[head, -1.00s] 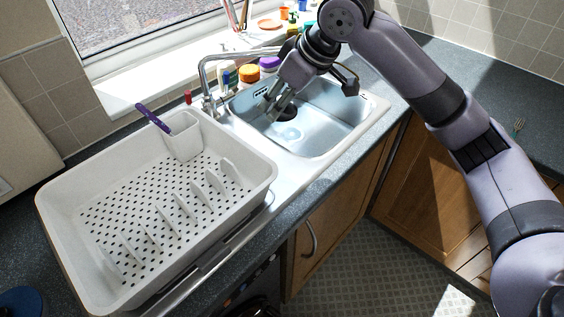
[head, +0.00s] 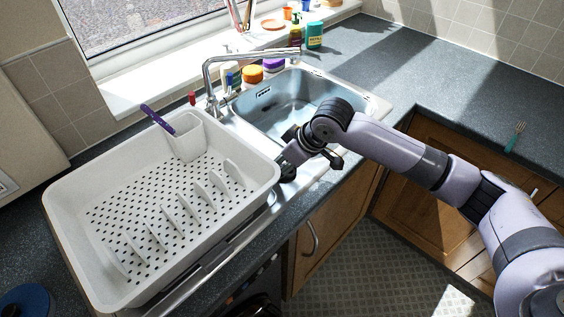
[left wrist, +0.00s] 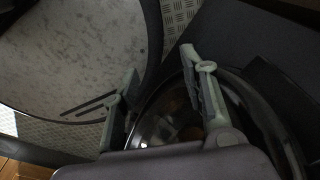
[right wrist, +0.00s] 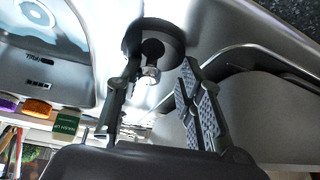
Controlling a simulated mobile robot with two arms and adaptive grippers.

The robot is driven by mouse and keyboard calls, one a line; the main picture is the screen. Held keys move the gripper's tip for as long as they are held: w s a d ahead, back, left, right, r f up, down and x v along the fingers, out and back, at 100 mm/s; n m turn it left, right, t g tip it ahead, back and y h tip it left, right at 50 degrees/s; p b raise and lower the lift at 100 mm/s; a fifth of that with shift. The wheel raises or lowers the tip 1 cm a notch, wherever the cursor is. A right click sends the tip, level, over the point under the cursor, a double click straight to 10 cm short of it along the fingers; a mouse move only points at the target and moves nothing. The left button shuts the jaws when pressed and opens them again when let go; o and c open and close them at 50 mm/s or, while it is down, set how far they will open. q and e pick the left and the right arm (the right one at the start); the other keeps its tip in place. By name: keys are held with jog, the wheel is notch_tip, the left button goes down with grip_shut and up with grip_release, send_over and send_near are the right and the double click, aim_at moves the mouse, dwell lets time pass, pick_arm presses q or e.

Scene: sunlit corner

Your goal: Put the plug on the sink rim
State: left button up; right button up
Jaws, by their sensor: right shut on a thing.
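The plug (right wrist: 153,36) is a black round disc with a small metal knob, at the top middle of the right wrist view. My right gripper (right wrist: 160,72) is shut on the plug and holds it over the metal sink surface; I cannot tell whether it touches. In the head view the right gripper (head: 285,167) is at the sink rim (head: 310,178), between the basin and the dish rack, and the plug is mostly hidden. The basin (head: 285,100) shows its drain in the right wrist view (right wrist: 38,12). My left gripper (left wrist: 168,75) is open and empty, away from the sink.
The white dish rack (head: 70,240) stands just left of the right gripper. The tap (head: 207,75) arches over the basin's back. A fork (head: 515,136) lies on the right worktop, which is mostly clear.

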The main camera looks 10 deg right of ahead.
jog(key=shift+f, duration=0.15)
jog(key=o, duration=1.2)
jog(key=shift+r, duration=0.2)
jog(key=s+d+b, duration=0.1)
jog(key=s+d, duration=0.4)
jog(key=s, duration=0.1)
jog(key=s+d+b, duration=0.1)
jog(key=s+d, duration=0.2)
jog(key=shift+s+d+r+b, duration=0.1)
jog(key=shift+d+r+b, duration=0.2)
jog(key=shift+r+b, duration=0.1)
